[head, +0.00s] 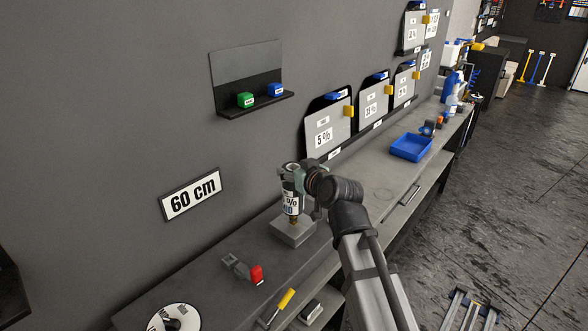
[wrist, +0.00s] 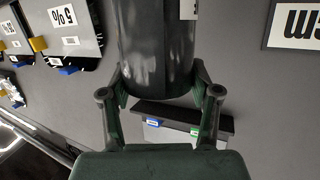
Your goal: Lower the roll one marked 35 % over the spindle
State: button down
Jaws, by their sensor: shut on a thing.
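The roll (head: 290,200) is a dark upright cylinder with a white label; only part of the print shows, a "%" sign, so I cannot read the full mark. My gripper (head: 295,181) is shut on its upper part. In the wrist view the dark roll (wrist: 157,50) sits between my two fingers (wrist: 160,95). Below the roll is a grey block (head: 293,234) on the bench. A short brass-coloured piece (head: 294,219), apparently the spindle, shows between the roll's lower end and the block. How far it reaches inside the roll is hidden.
On the bench (head: 215,275) lie a red-ended tool (head: 256,274) and a white disc (head: 174,319). A blue tray (head: 411,147) stands farther right. A wall shelf (head: 254,103) holds green and blue blocks. Panels marked with percentages, including 5 % (head: 325,132), lean at the wall.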

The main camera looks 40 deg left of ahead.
jog(key=shift+f+b, duration=1.7)
jog(key=shift+f, duration=0.75)
jog(key=shift+c, duration=0.9)
grip_release()
jog(key=shift+d, duration=0.1)
